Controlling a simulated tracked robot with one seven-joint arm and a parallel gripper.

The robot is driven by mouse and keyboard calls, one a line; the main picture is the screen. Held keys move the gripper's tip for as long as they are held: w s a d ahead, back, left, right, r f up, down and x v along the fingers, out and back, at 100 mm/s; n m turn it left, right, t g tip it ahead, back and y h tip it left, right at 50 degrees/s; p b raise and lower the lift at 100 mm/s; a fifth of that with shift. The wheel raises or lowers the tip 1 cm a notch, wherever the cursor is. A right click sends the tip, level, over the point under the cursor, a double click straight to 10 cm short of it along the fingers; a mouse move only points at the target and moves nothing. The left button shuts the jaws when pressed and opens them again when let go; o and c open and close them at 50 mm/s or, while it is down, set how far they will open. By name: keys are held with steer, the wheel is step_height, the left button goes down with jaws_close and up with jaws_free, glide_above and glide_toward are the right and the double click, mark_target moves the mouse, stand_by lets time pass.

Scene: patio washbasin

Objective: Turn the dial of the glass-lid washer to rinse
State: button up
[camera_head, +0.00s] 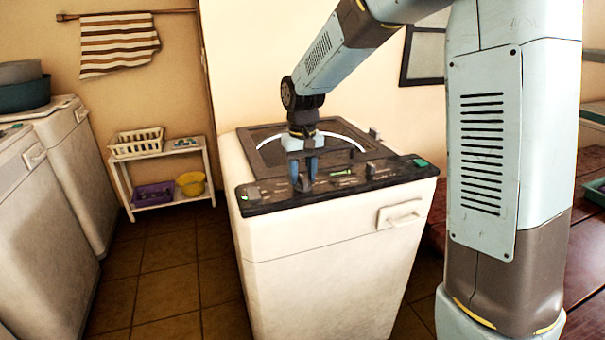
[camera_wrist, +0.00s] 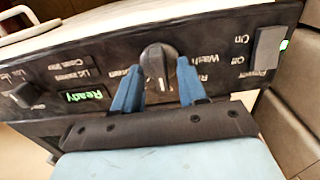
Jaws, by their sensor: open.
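The glass-lid washer (camera_head: 315,270) is a white top-loader with a dark glass lid (camera_head: 265,133), shut, and a black control panel (camera_head: 400,170) along its front top edge. The round dark dial (camera_wrist: 158,59) is on the panel, with "Wash" and partly covered labels around it. I cannot tell for sure which label its mark points to. My gripper (camera_head: 304,178) points down at the panel. In the wrist view its blue fingers (camera_wrist: 158,88) are open, one on each side of the dial; I cannot tell whether they touch it. They cover parts of the labels.
A white handle (camera_head: 401,214) juts from the washer's front. Other white machines (camera_head: 45,200) and a shelf (camera_head: 165,152) stand left, with tiled floor between.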

jaws_close()
stand_by(0.4)
steer(key=shift+d+n, duration=0.1)
steer(key=shift+n, duration=0.2)
steer(key=n, duration=0.2)
steer(key=shift+n, duration=0.3)
steer(key=shift+w+n, duration=0.1)
steer(key=shift+n, duration=2.1)
jaws_free()
